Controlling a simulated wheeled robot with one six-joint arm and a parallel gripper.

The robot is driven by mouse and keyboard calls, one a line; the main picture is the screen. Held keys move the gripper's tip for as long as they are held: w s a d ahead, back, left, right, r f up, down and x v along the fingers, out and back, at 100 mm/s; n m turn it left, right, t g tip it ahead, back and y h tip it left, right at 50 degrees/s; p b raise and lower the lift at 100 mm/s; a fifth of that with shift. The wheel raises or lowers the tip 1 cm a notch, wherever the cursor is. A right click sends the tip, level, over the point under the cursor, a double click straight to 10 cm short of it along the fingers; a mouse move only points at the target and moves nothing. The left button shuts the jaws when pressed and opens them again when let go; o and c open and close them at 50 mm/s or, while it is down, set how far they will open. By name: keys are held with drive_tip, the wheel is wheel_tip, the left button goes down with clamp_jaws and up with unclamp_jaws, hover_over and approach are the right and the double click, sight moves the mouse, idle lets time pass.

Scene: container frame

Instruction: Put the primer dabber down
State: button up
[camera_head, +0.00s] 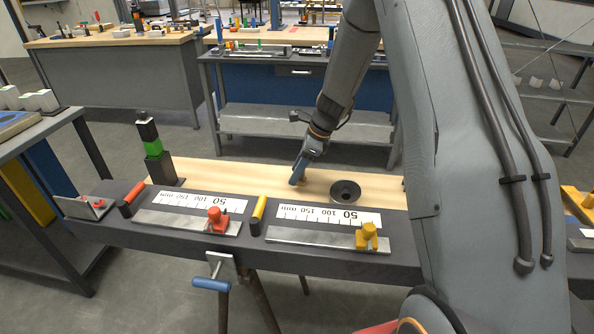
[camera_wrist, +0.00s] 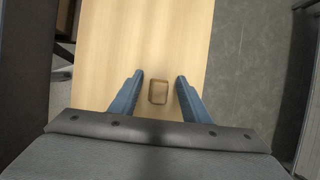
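A small tan-brown block with rounded corners, likely the primer dabber (camera_wrist: 158,92), is on the pale wooden board, seen from above in the wrist view. My gripper (camera_wrist: 158,88) is open around it, one blue finger on each side, with a clear gap to both. In the head view my gripper (camera_head: 298,178) points down close to the board, left of a round black dish (camera_head: 345,191). A little of the tan block (camera_head: 303,183) shows beside the fingers there; most of it is hidden.
Along the dark front edge (camera_head: 330,262) lie two scales, a red clamp piece (camera_head: 216,220) and a yellow one (camera_head: 367,237), with red- and yellow-handled tools. A black-green stacked post (camera_head: 152,145) stands at the left. The wooden board (camera_head: 225,172) is bare between post and gripper.

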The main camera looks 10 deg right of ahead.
drive_tip(key=b+v, duration=0.2)
drive_tip(key=v, duration=1)
drive_tip(key=shift+r, duration=0.15)
